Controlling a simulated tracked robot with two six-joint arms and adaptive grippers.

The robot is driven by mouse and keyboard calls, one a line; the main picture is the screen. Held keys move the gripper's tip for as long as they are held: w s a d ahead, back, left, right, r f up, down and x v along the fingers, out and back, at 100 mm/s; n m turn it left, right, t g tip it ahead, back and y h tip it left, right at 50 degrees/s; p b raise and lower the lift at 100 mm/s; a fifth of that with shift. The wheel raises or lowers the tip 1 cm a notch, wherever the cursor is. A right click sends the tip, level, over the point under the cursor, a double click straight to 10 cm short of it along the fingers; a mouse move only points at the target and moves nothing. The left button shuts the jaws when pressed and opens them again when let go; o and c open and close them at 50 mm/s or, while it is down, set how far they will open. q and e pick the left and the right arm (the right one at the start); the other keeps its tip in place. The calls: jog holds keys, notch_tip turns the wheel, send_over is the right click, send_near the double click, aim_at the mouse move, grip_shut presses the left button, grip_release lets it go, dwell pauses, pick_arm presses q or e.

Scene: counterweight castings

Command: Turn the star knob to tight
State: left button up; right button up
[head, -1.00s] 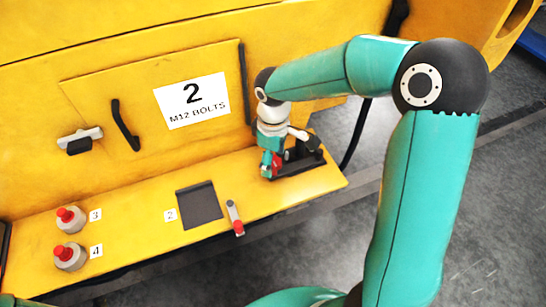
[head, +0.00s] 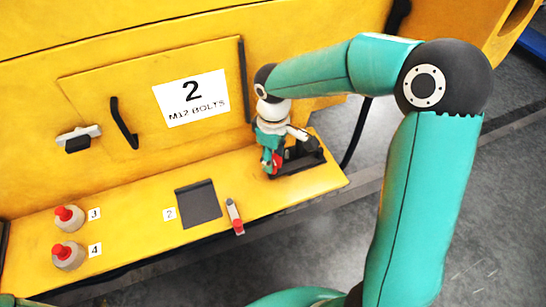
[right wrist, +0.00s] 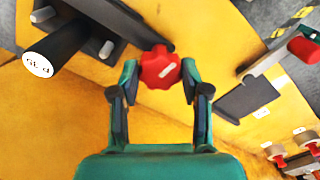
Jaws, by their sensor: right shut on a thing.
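The red star knob (right wrist: 158,70) shows in the right wrist view with a pale line across its face. It sits at the end of a dark fixture (right wrist: 105,20) on the yellow ledge. My right gripper (right wrist: 160,78) is shut on the star knob, one finger on each side of it. In the head view the right gripper (head: 271,161) is at the right end of the ledge, and only a little red of the star knob (head: 277,163) shows. I cannot read any tight mark. My left gripper is not in view.
A yellow door with a handle (head: 124,123) is behind.

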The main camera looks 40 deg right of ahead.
jog(key=m+b, duration=0.2)
jog(key=m, duration=0.2)
jog(key=shift+f, duration=0.1)
jog(key=m+b, duration=0.1)
jog(key=m, duration=0.2)
jog(key=shift+m, duration=0.4)
jog(key=m+b, duration=0.2)
jog(key=m, duration=0.2)
jog(key=m+b, duration=0.1)
jog(key=m, duration=0.4)
jog(key=m+b, duration=0.1)
jog(key=m, duration=0.2)
jog(key=shift+m, duration=0.3)
jog(key=m+b, duration=0.1)
jog(key=m, duration=0.3)
jog(key=shift+m, duration=0.3)
jog(key=m, duration=0.3)
jog(key=shift+m, duration=0.3)
jog(key=shift+r+m+b, duration=0.2)
jog(key=shift+m+b, duration=0.3)
jog(key=shift+m, duration=1.5)
jog(key=shift+w, duration=0.1)
